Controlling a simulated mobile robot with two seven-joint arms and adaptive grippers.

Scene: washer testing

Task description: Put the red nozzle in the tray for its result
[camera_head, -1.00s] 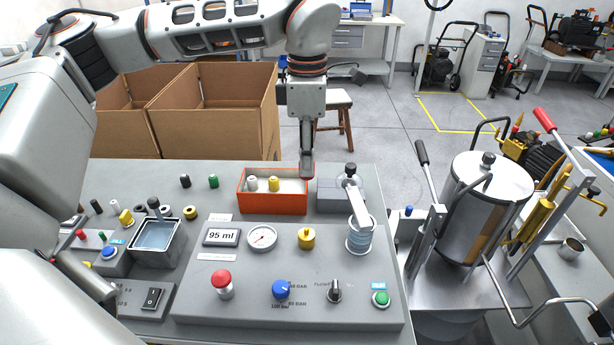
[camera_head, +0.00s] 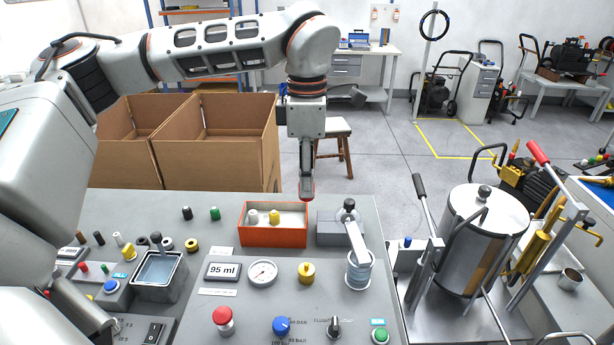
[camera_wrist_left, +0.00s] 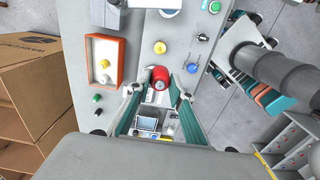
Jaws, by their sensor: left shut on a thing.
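My left gripper (camera_head: 306,194) is shut on the red nozzle (camera_wrist_left: 158,78), which shows between the fingertips in the left wrist view. In the head view only a bit of red shows at the finger ends. The gripper points down and appears raised, at the right end of the orange-red tray (camera_head: 262,238). The tray holds a white nozzle (camera_head: 253,217) and a yellow nozzle (camera_head: 274,217), both upright at its left and middle. The tray also shows in the left wrist view (camera_wrist_left: 119,66). My right gripper is not in view.
A grey block with a clear cylinder (camera_head: 360,272) stands right of the tray. A panel with a 95 ml display (camera_head: 223,271), gauge and knobs lies in front. A black nozzle (camera_head: 187,213) and a green nozzle (camera_head: 214,213) stand to the left. Cardboard boxes (camera_head: 215,155) are behind.

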